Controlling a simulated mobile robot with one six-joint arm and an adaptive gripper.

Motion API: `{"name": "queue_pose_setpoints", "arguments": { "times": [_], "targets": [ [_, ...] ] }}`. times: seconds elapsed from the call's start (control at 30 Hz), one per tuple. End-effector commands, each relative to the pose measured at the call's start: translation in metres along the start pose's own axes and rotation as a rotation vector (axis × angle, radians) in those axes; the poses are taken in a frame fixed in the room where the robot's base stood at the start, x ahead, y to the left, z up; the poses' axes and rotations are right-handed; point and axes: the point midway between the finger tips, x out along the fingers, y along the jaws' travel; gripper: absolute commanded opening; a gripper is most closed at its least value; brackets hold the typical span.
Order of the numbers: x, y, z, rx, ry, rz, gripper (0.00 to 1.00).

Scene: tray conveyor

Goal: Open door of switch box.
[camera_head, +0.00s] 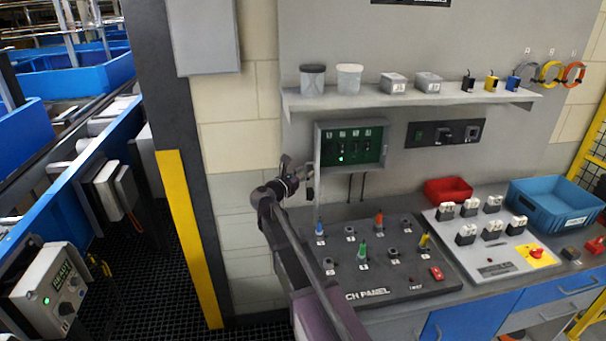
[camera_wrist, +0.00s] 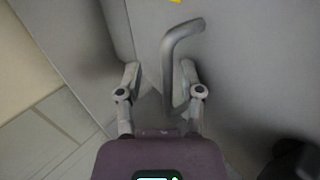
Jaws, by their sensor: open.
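The grey switch box (camera_head: 318,148) is on the wall under the shelf in the head view. Its green inner panel (camera_head: 368,152) with switches and a lit green light shows, so its front is not covered. My gripper (camera_head: 302,176) is at the box's left side. In the wrist view, my gripper (camera_wrist: 160,78) is open, and a grey bent handle (camera_wrist: 178,48) stands between the fingers, closer to the right one. It is fixed to a plain grey surface (camera_wrist: 245,60). I cannot tell whether a finger touches the handle. The door's full outline is hidden.
A shelf (camera_head: 415,98) with pots and small boxes runs above. Below is a bench with a dark switch panel (camera_head: 385,285), a red bin (camera_head: 448,190) and a blue crate (camera_head: 555,205). A dark pillar with a yellow guard (camera_head: 188,235) stands at left.

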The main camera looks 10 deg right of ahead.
Motion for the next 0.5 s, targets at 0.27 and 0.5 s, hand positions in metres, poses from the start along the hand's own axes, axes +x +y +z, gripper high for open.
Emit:
{"name": "queue_pose_setpoints", "arguments": {
  "times": [0.27,0.5],
  "targets": [
    [-0.003,0.000,0.000,0.001,0.001,0.000,0.48],
    [-0.022,-0.001,0.000,0.001,0.001,0.002,0.48]
  ]
}}
